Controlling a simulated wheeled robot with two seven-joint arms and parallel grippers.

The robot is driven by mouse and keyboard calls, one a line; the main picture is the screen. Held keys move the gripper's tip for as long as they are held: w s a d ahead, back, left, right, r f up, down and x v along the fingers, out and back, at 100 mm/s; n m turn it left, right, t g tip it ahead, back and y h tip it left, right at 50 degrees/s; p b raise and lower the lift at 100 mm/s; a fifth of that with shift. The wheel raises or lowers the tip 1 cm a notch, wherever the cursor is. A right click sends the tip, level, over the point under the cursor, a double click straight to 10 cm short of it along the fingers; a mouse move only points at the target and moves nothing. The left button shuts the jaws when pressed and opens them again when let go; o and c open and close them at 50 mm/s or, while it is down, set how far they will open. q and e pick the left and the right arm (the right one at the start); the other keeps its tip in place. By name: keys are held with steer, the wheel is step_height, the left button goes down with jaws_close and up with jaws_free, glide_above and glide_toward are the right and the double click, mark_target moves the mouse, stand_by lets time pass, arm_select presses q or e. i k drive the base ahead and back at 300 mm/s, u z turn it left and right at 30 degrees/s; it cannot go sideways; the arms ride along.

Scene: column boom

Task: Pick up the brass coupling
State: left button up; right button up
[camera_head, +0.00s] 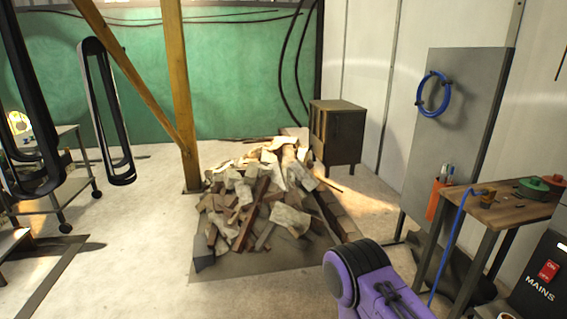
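A small brownish, brass-like piece (487,196) sits on the wooden bench at the right, where a blue hose (455,240) comes up over the edge. It may be the brass coupling, but it is too small to be sure. A purple and black link of my arm (370,283) shows at the bottom, right of centre, well short of the bench. Neither gripper's fingers are in view.
The bench (515,211) also carries a green-topped reel (532,187) and a red one. A MAINS box (542,275) stands in front. A rubble pile (262,205) and wooden posts (178,90) fill the middle.

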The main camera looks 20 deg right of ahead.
mark_target(488, 195)
steer(key=z, duration=0.35)
steer(key=i, duration=1)
steer(key=z, duration=1.55)
steer(key=i, duration=0.9)
steer(key=z, duration=0.85)
